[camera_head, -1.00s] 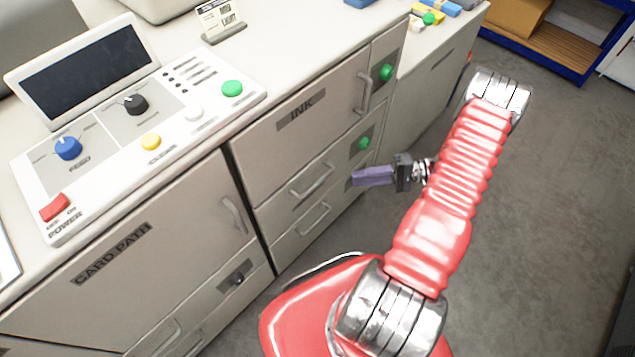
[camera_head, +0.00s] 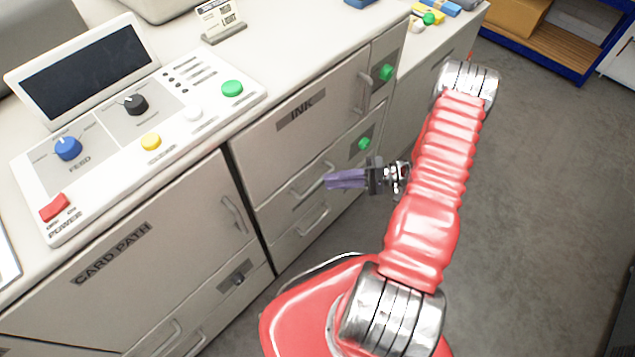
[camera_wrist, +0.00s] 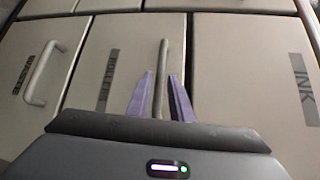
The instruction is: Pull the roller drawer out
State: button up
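The roller drawer (camera_head: 276,211) is a pale front below the INK compartment, with a grey bar handle (camera_head: 304,189). It looks closed. In the wrist view, the roller drawer (camera_wrist: 125,42) fills the middle, with a dark label that appears to read ROLLER. My gripper (camera_head: 328,180) has purple fingers and reaches the handle from the right in the head view. In the wrist view, my gripper (camera_wrist: 160,76) is open, with one finger on each side of the handle (camera_wrist: 162,52). Narrow gaps show beside the bar. The fingers partly hide the handle in the head view.
The INK compartment (camera_head: 285,138) is above, and another handled drawer (camera_head: 290,243) is below. The CARD PATH door (camera_head: 150,265) is to the left. A control panel (camera_head: 110,160) lies on top. Grey floor (camera_head: 540,200) is open to the right.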

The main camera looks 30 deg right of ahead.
aim_at(317, 181)
jog(key=shift+x, duration=2.8)
jog(key=shift+s, duration=0.1)
grip_shut()
jog(key=shift+f, duration=0.1)
